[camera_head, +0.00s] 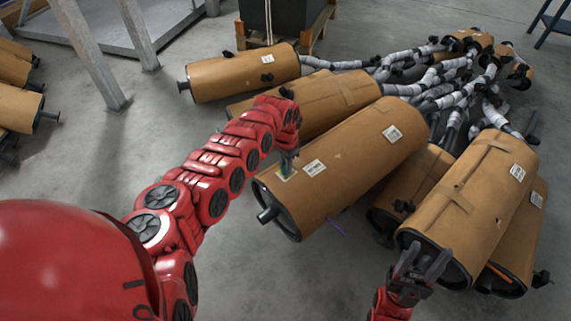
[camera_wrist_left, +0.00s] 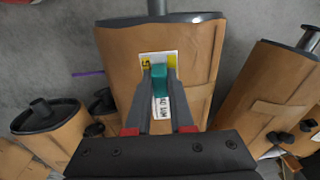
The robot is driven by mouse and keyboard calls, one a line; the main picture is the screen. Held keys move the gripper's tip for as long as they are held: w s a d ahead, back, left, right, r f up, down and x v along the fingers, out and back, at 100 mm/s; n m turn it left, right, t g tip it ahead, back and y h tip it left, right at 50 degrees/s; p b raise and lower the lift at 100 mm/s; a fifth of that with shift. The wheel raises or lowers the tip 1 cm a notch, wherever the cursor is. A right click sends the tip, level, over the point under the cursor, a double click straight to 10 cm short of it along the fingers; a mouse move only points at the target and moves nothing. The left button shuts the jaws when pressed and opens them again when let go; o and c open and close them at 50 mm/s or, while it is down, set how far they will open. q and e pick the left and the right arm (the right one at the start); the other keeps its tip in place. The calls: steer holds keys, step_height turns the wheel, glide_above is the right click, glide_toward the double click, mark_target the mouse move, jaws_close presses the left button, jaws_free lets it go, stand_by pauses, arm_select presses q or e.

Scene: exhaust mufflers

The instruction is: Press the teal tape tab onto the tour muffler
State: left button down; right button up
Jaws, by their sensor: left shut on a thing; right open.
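The brown-wrapped muffler (camera_head: 350,165) in the middle of the head view lies on the floor with its black end cap facing the front left. It fills the middle of the left wrist view (camera_wrist_left: 200,60). White labels sit on its wrap, one with yellow edges (camera_wrist_left: 144,62); I cannot read which muffler is the tour one. My left gripper (camera_head: 289,158) is shut on the teal tab (camera_wrist_left: 158,82), pointing at the yellow-edged label near the capped end. I cannot tell whether the tab touches the wrap. My right gripper (camera_head: 424,262) is open and empty, in front of the right-hand mufflers.
A wrapped muffler (camera_head: 466,205) lies to the right, others lie behind and at far left. Grey-wrapped pipes (camera_head: 440,95) crowd the back right. A thin purple piece (camera_head: 337,228) sticks out beside the middle muffler. A metal frame (camera_head: 100,65) stands back left. Bare floor lies in front.

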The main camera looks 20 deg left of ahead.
arm_select(q)
steer(key=shift+s+f, duration=0.25)
steer(key=shift+f, duration=0.5)
steer(key=b, duration=0.6)
glide_above(286, 189)
step_height(286, 189, down, 5)
steer(key=shift+a+f, duration=0.1)
steer(key=shift+f+b, duration=0.35)
steer(key=shift+f, duration=0.45)
steer(key=shift+f+b, duration=0.3)
steer(key=shift+f, duration=0.1)
steer(key=shift+r, duration=0.1)
steer(key=shift+r+p, duration=0.5)
steer(key=shift+p, duration=0.2)
steer(key=shift+f+b, duration=0.45)
steer(key=shift+f, duration=0.15)
